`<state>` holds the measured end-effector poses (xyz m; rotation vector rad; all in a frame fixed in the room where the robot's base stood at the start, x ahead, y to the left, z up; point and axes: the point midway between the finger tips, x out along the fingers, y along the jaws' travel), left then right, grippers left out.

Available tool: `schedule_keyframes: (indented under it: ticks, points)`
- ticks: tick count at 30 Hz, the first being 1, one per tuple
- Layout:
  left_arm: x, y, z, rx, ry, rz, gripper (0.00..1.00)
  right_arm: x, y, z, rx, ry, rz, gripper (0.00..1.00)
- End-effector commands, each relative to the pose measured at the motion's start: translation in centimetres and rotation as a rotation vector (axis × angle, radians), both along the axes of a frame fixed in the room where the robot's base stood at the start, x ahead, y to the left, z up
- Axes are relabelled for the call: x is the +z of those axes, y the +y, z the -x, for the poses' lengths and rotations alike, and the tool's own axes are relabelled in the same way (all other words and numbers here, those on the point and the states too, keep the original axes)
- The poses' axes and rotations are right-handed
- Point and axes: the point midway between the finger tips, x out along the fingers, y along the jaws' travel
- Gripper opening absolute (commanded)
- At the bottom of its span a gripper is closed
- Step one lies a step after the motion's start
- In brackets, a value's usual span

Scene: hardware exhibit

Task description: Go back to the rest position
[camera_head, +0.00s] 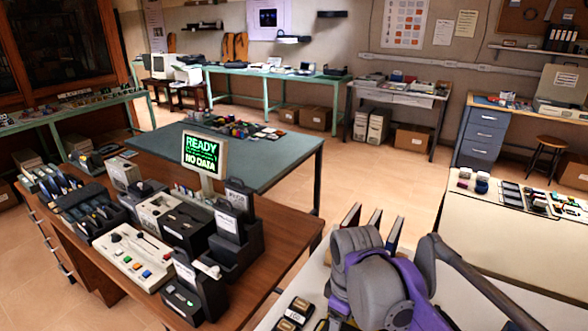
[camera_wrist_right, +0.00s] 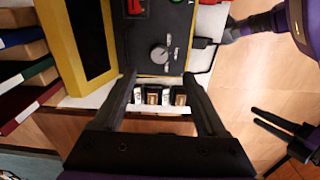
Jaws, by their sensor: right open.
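My right gripper (camera_wrist_right: 159,78) is open in the right wrist view. Its two dark fingers stand apart with nothing gripped between them. Beyond the gap are small dark and light labelled pieces (camera_wrist_right: 153,96) on a white surface. A purple and grey arm of mine (camera_head: 385,285) fills the lower right of the head view; no gripper fingers show there. Two dark prongs (camera_wrist_right: 283,132) at the right of the wrist view may be my left gripper's fingers, but their state is unclear.
A dark device with a dial (camera_wrist_right: 157,45) and a yellow-framed panel (camera_wrist_right: 85,40) lie just beyond my right fingers. Coloured binders (camera_wrist_right: 25,85) stand at left. A brown desk (camera_head: 285,225) carries devices and a READY screen (camera_head: 204,155). Open floor (camera_head: 385,170) lies beyond.

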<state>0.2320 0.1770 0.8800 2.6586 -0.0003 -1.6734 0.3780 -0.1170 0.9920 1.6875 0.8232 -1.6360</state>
Motion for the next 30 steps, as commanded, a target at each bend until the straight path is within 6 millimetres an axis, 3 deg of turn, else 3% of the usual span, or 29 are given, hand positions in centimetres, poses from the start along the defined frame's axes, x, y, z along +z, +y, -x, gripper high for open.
schedule_keyframes:
  ticks: [5,9,15,20,30]
  points:
    - [1.7,0.0,-0.4,0.000,-0.007,0.000,0.50,-0.7,-2.3,4.3,-0.269,-0.124,-0.036,0.74]
    - [3.1,0.0,-0.7,0.000,-0.014,0.000,0.50,-2.4,-4.0,8.2,-0.531,-0.244,-0.095,0.74]
    - [4.4,0.0,-1.1,0.000,-0.021,0.000,0.50,-5.2,-5.5,12.1,-0.806,-0.366,-0.185,0.74]
    - [4.8,0.0,-1.2,0.000,-0.023,0.000,0.50,-6.3,-5.9,13.3,-0.900,-0.405,-0.223,0.74]
    - [4.7,0.0,-1.2,0.000,-0.022,0.000,0.50,-6.4,-5.9,13.4,-0.909,-0.408,-0.227,0.74]
